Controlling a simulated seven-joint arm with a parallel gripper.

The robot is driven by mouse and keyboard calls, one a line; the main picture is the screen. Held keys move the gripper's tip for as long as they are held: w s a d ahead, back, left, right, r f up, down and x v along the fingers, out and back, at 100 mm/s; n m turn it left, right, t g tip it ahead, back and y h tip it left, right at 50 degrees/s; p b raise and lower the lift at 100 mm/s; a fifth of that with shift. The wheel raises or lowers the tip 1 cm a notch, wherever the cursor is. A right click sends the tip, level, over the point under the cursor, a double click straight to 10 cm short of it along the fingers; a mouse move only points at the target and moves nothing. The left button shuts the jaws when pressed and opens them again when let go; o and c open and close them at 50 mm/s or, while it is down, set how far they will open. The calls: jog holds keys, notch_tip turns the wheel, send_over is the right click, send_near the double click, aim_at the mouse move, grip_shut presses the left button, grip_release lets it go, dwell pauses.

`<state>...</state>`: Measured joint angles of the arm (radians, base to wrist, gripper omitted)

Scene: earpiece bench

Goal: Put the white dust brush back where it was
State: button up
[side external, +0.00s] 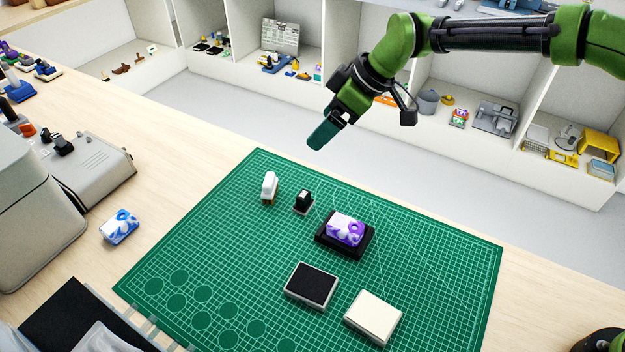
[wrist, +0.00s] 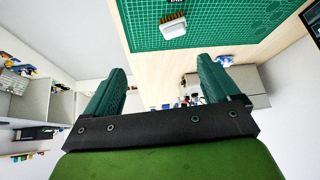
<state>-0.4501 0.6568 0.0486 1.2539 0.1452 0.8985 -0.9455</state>
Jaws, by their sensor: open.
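The white dust brush (side external: 269,186) stands on the green cutting mat (side external: 240,240), near the mat's far left corner. It also shows in the wrist view (wrist: 173,27), bristles visible, on the mat near its edge. My gripper (side external: 318,140) is raised above and beyond the mat's far edge, apart from the brush. In the wrist view my two green fingers (wrist: 160,80) are spread wide with nothing between them.
On the mat are a small black-topped item (side external: 303,201), a purple-and-white block (side external: 346,229) on a black tray, a black-topped pad (side external: 311,285) and a cream block (side external: 373,317). A blue-and-white block (side external: 120,227) lies left of the mat. Shelves (side external: 480,80) stand behind.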

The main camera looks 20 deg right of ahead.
jog(key=s+d+r+m+t+h, duration=0.1)
jog(key=s+d+r+m, duration=0.2)
jog(key=s+d+r, duration=0.35)
jog(key=s+d+r+m+t+h, duration=0.1)
jog(key=s+d+r+m, duration=0.25)
jog(key=d, duration=0.65)
jog(key=s+d+f+m+t+h, duration=0.1)
jog(key=s+d+f+m, duration=0.1)
jog(key=s+d+m, duration=0.7)
jog(key=s+d, duration=0.4)
jog(key=s, duration=0.4)
jog(key=shift+s+d+f+t+h, duration=0.15)
jog(key=shift+s+f+t+h, duration=0.1)
jog(key=shift+t+h, duration=0.15)
